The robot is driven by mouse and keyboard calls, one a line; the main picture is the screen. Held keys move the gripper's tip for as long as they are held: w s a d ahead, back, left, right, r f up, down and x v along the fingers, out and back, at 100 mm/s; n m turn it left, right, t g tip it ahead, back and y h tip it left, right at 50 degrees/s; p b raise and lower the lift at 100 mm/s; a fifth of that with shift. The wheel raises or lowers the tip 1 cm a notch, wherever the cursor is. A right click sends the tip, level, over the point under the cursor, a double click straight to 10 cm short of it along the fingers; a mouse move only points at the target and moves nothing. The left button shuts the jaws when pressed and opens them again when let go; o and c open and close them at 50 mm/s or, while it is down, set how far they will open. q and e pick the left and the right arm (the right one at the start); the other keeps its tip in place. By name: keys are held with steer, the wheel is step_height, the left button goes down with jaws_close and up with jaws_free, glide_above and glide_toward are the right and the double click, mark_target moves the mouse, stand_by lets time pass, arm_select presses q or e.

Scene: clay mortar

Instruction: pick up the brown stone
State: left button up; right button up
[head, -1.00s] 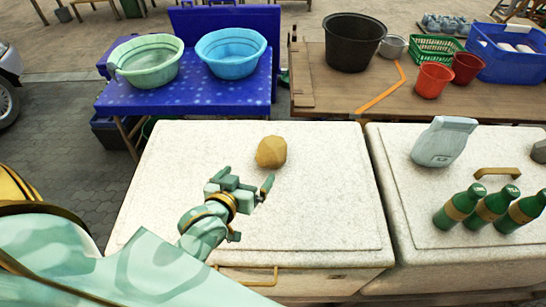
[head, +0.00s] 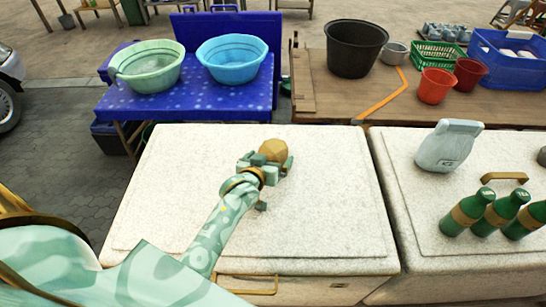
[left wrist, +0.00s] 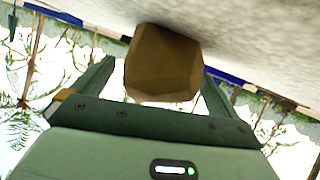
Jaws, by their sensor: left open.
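The brown stone (head: 273,150) sits on the white speckled top of the chest (head: 310,215), towards its far edge. My left gripper (head: 274,162) is at the near side of the stone, with its fingers open. In the left wrist view the stone (left wrist: 163,63) shows between the two spread fingers of the gripper (left wrist: 155,85). Gaps show on both sides, and no grip on it shows. The gripper hides the stone's lower near part in the head view. My right gripper is not in view.
A second white chest on the right holds green bottles (head: 493,213) and a grey-green bag (head: 448,146). Behind stand a blue table with two basins (head: 231,62) and a wooden table with a black bucket (head: 354,48). The chest top around the stone is otherwise clear.

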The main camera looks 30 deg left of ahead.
arm_select(q)
steer(key=shift+w+a+f, duration=0.1)
steer(key=shift+w+f, duration=0.1)
steer(key=shift+w, duration=0.3)
steer(key=shift+s+r, duration=0.1)
steer(key=shift+s, duration=0.05)
steer(key=shift+c, duration=1.2)
steer(key=c, duration=1.5)
steer(key=shift+r, duration=0.1)
steer(key=shift+c, duration=0.8)
